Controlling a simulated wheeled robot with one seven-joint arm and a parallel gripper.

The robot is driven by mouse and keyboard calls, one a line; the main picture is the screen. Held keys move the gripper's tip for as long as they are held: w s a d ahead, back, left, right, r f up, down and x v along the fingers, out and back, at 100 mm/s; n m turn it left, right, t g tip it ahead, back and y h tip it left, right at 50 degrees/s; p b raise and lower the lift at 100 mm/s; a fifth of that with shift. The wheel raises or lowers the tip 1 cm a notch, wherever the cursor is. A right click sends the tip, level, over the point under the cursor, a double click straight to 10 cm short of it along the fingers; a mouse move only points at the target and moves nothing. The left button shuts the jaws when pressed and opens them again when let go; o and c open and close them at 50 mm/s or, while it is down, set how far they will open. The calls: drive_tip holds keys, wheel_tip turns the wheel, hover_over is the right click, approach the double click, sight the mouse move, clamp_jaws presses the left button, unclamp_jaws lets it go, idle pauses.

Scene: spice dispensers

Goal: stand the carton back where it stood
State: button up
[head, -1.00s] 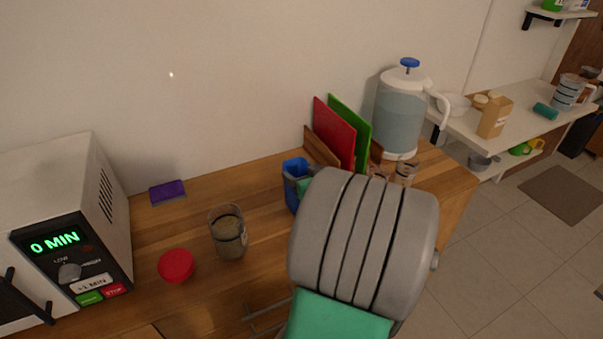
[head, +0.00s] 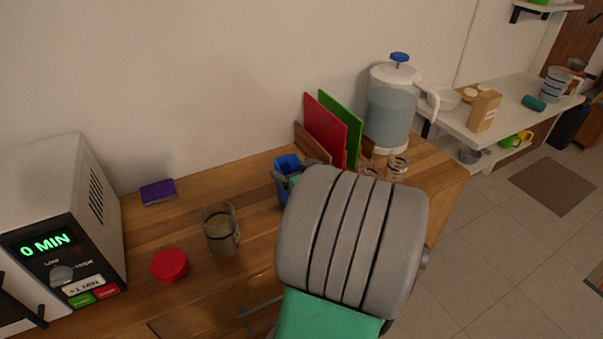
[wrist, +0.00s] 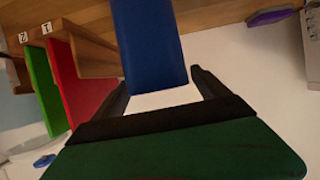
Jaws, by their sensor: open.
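A blue carton (head: 287,164) stands on the wooden counter, left of the red and green boards, its lower part partly hidden by my arm. It also shows in the wrist view (wrist: 150,45), reaching down from the top edge with its end between my fingers. My gripper (wrist: 162,78) is open, with one dark finger on each side of the carton. I cannot tell whether either finger touches it. In the head view my gripper (head: 297,174) is mostly behind my wrist. A tan carton (head: 485,110) stands on the white table at the far right.
The boards (head: 326,128), water jug (head: 390,108) and small glasses (head: 397,168) crowd the right. A microwave (head: 60,220) and purple sponge (head: 158,192) are at left. Clear counter lies between sponge and carton.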

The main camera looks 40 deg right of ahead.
drive_tip(key=b+v, duration=0.1)
drive_tip(key=v, duration=1.1)
drive_tip(key=w+a+f+n+g+y, duration=0.1)
drive_tip(key=w+a+f+g+y, duration=0.2)
drive_tip(key=a, duration=0.4)
drive_tip(key=w+a+f+n+g+y, duration=0.2)
drive_tip(key=w+a+f, duration=0.15)
drive_tip(key=a, duration=0.35)
drive_tip(key=s+a+f+g+h, duration=0.1)
drive_tip(key=s+a+g, duration=0.4)
drive_tip(key=a, duration=0.9)
drive_tip(key=shift+s+f, duration=0.55)
drive_tip(key=shift+s, duration=0.15)
